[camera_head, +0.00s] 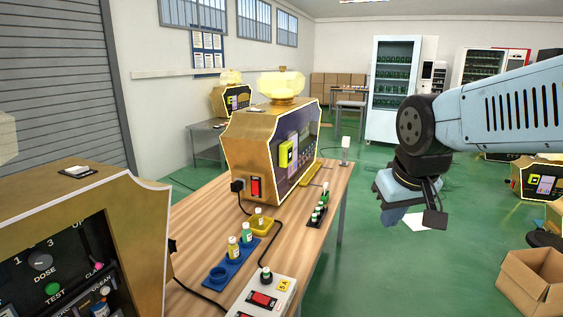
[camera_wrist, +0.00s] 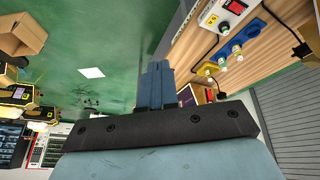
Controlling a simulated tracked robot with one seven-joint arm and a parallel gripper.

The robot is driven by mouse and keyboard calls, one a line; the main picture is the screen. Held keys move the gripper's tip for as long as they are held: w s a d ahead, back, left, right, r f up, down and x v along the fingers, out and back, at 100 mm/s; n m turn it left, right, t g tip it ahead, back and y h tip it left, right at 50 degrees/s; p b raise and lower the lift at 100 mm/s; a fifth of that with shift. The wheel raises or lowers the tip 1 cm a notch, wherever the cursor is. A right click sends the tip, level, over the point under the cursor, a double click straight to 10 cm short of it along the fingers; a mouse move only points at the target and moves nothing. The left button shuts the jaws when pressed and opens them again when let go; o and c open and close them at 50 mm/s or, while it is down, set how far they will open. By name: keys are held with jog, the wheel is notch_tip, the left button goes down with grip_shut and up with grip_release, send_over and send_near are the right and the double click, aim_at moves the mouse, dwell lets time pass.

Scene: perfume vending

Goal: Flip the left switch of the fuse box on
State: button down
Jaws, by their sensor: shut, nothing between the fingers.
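A white box with red rocker switches, likely the fuse box (camera_head: 279,291), sits at the near end of the wooden table. One red switch (camera_head: 262,299) shows clearly; part of another is cut off at the bottom edge. Which way the switches are tipped I cannot tell. The wrist view shows the box (camera_wrist: 217,14) at the top, with a red switch (camera_wrist: 236,6). My gripper (camera_head: 388,217) hangs in the air right of the table, apart from the box. Its blue fingers (camera_wrist: 154,84) are shut together and empty.
A blue tray (camera_head: 222,282) with small bottles and a gold perfume machine (camera_head: 245,150) stand on the table (camera_head: 205,210). Another gold machine (camera_head: 140,235) fills the left foreground. Black cables cross the tabletop. A cardboard box (camera_head: 530,285) lies on the green floor at right.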

jog(key=s+d, duration=0.1)
jog(key=s+d+r+m, duration=0.1)
jog(key=s, duration=0.1)
jog(key=s+d+r+m, duration=0.1)
jog(key=shift+s+t, duration=0.3)
jog(key=shift+t, duration=0.1)
jog(key=w+a+f+n+g+h, duration=0.1)
jog(key=w+a+f+n+g, duration=0.1)
jog(key=w+a+f+n, duration=0.35)
jog(key=w+a+f+n+g, duration=0.2)
jog(key=w+a+n, duration=0.4)
jog(key=a+n, duration=0.45)
jog(key=a+f+n+g, duration=0.2)
jog(key=a+f+n, duration=1.2)
jog(key=a, duration=0.3)
jog(key=shift+a+f+n+h, duration=0.25)
jog(key=shift+f+n+h, duration=0.1)
jog(key=shift+n, duration=0.45)
jog(key=shift+w, duration=0.1)
